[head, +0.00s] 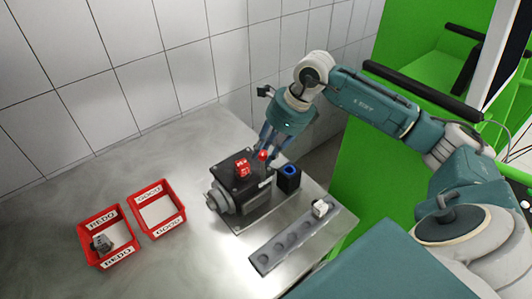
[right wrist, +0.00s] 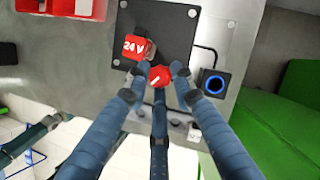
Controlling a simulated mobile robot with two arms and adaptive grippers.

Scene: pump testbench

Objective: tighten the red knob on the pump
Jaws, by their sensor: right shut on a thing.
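The pump (head: 240,196) is a dark block with a grey motor on its left side, standing on the metal table. The red knob (head: 263,155) sits near its back right edge. The right gripper (head: 270,148) reaches down from behind and is shut on the knob; exact finger contact is partly hidden. A red 24 V block (head: 242,168) is beside the knob on the pump's top. My left gripper is not in view.
A black box with a blue ring (head: 289,178) stands right of the pump. A grey holed rack (head: 290,243) with a white piece (head: 321,208) lies in front. Two red bins (head: 160,209) (head: 105,236) are at left; the left one holds a grey part.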

